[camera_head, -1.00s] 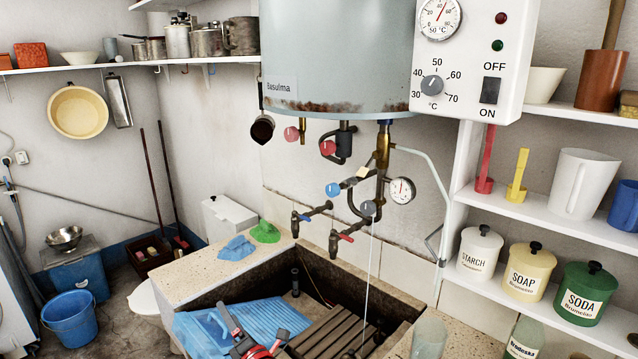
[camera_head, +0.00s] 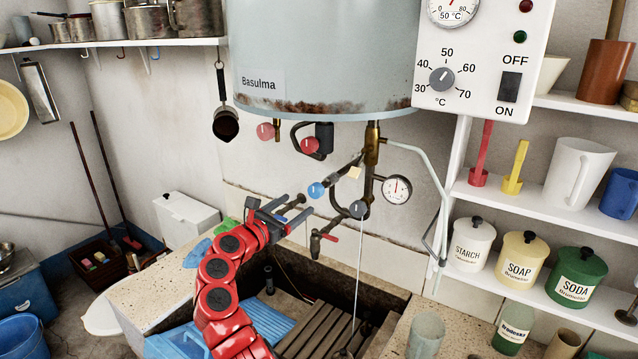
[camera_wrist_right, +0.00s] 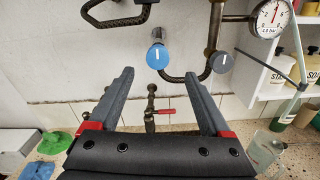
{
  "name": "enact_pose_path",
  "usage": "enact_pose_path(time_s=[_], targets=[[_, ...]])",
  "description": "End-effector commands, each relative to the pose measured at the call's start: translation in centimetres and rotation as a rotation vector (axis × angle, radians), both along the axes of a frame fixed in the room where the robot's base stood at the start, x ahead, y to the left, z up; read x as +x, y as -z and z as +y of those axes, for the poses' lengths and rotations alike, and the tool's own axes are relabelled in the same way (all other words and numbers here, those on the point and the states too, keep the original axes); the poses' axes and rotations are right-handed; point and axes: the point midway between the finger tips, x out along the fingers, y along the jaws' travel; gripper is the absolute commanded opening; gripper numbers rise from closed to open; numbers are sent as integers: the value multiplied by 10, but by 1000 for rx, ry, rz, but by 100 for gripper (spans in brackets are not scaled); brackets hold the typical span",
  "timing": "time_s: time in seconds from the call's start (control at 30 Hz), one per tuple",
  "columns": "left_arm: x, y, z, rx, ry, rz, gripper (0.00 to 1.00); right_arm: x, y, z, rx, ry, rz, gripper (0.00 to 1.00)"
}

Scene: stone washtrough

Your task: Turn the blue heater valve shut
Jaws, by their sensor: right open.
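The blue heater valve (camera_head: 316,190) is a round knob on the pipework below the grey boiler. It also shows in the right wrist view (camera_wrist_right: 158,56), with a short white mark on its face. My right gripper (camera_head: 290,210), on the red arm, is left of the blue valve and a little lower, apart from it. In the right wrist view the fingers (camera_wrist_right: 157,76) are spread wide with nothing between them. The blue knob lies beyond them, just above the line of the fingertips. My left gripper is not in view.
A red-handled tap (camera_head: 322,240) is below. The stone trough (camera_head: 150,280) lies underneath.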

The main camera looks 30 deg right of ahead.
Motion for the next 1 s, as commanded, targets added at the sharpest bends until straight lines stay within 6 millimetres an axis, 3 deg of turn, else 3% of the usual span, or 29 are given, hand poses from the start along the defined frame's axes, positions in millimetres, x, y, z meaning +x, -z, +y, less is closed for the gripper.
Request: enact_pose_path(time_s=[0.2,0.5,0.7,1.0], targets=[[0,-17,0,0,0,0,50,19,-2,-49,5,2,2,82],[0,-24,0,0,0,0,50,39,-1,-99,5,2,-1,82],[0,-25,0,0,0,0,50,47,1,-115,4,-2,0,82],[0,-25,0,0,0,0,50,50,-1,-118,2,-5,-5,82]])
